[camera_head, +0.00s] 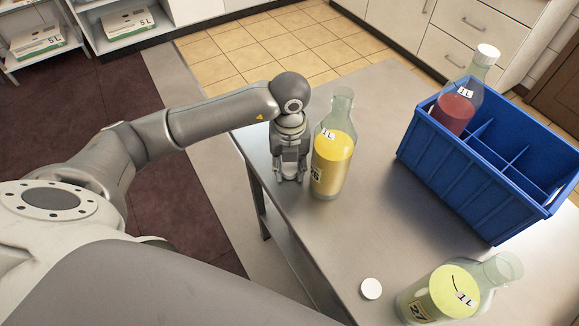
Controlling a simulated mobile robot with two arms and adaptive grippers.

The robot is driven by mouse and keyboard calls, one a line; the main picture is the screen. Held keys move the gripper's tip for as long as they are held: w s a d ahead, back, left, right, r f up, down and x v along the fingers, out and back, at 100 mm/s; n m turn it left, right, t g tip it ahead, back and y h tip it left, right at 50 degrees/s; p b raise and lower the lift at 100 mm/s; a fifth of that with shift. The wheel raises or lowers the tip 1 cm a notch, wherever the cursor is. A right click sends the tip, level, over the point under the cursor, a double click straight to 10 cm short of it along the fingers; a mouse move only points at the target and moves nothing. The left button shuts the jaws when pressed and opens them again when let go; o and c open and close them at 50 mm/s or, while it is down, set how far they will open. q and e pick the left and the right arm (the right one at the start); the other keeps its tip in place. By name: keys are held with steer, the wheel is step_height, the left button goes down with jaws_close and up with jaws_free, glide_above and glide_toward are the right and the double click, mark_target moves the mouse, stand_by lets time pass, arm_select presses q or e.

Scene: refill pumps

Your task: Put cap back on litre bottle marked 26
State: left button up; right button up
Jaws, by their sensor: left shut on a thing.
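The litre bottle marked 26 (330,163) stands upright on the steel table, filled with yellow liquid. Its neck is open, with no cap on it. My left gripper (290,177) points down at the table just left of this bottle. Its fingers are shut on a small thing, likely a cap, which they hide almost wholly. A loose white cap (371,289) lies on the table near the front, beside the bottle marked 27. My right gripper is not in view.
The uncapped bottle marked 27 (442,294) holds yellow-green liquid at the front right. A blue divided crate (465,175) at the right holds a white-capped bottle with red liquid (455,108). The middle of the steel table (365,225) is clear.

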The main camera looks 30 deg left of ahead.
mark_target(289, 170)
arm_select(q)
steer(key=shift+r, duration=0.35)
step_height(289, 170, up, 2)
steer(key=shift+r+b, duration=0.15)
steer(key=shift+b, duration=0.25)
steer(key=s+d+r, duration=0.1)
steer(key=s+r, duration=0.8)
steer(key=s, duration=0.5)
steer(key=shift+d+r, duration=0.15)
steer(key=shift+r, duration=0.15)
